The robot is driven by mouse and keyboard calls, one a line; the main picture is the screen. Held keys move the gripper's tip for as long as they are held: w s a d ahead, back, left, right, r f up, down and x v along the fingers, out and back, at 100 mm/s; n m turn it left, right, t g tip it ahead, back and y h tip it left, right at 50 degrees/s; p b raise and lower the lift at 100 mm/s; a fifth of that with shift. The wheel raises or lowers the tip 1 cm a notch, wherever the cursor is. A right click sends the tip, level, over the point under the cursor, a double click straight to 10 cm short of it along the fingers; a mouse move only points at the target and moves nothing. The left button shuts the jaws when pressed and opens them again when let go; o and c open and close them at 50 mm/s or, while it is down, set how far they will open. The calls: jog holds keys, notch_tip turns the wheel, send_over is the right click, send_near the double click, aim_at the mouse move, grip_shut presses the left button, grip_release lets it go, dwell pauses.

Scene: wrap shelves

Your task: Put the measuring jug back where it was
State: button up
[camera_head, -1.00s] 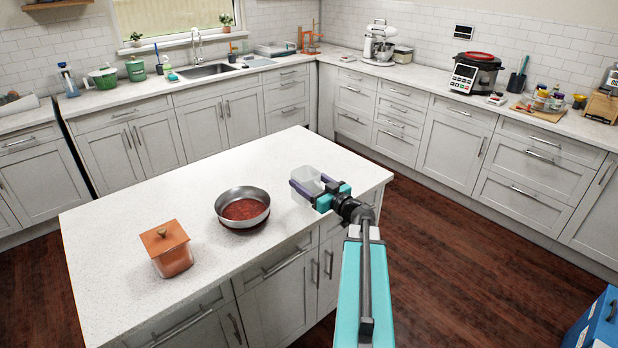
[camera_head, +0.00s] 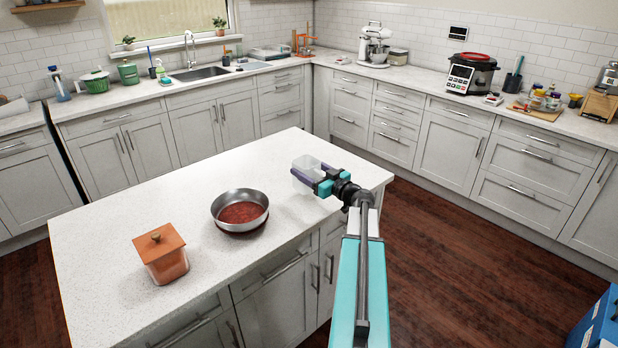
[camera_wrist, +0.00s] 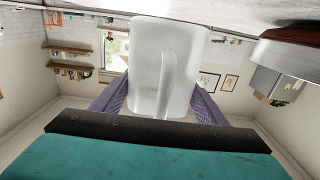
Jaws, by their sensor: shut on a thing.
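The measuring jug (camera_head: 303,172) is a clear, whitish container at the right end of the white island top (camera_head: 120,225). My gripper (camera_head: 312,172) is shut on it, with purple fingers on either side. In the wrist view the jug (camera_wrist: 168,60) fills the middle between the purple fingers (camera_wrist: 160,104), its handle facing the camera. That view is upside down, with the counter surface along the top edge. I cannot tell whether the jug's base touches the top or hovers just above it.
A steel pan (camera_head: 240,208) with reddish contents stands left of the jug. A wooden-lidded canister (camera_head: 162,254) stands at the front left of the island. The island's back part is clear. Counters with a sink (camera_head: 200,73), a stand mixer (camera_head: 374,45) and a cooker (camera_head: 471,73) line the walls.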

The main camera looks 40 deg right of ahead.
jog(key=shift+d, duration=0.15)
jog(key=shift+w+d+f+b, duration=0.1)
jog(key=shift+w+d+b, duration=0.2)
jog(key=shift+d, duration=0.25)
jog(key=shift+w+f+b, duration=0.1)
jog(key=shift+f+b, duration=0.15)
jog(key=shift+b, duration=0.1)
jog(key=shift+f+b, duration=0.8)
jog(key=shift+b, duration=0.3)
jog(key=shift+f+b, duration=0.7)
jog(key=shift+b, duration=0.2)
jog(key=o, duration=1.4)
jog(key=shift+f, duration=0.1)
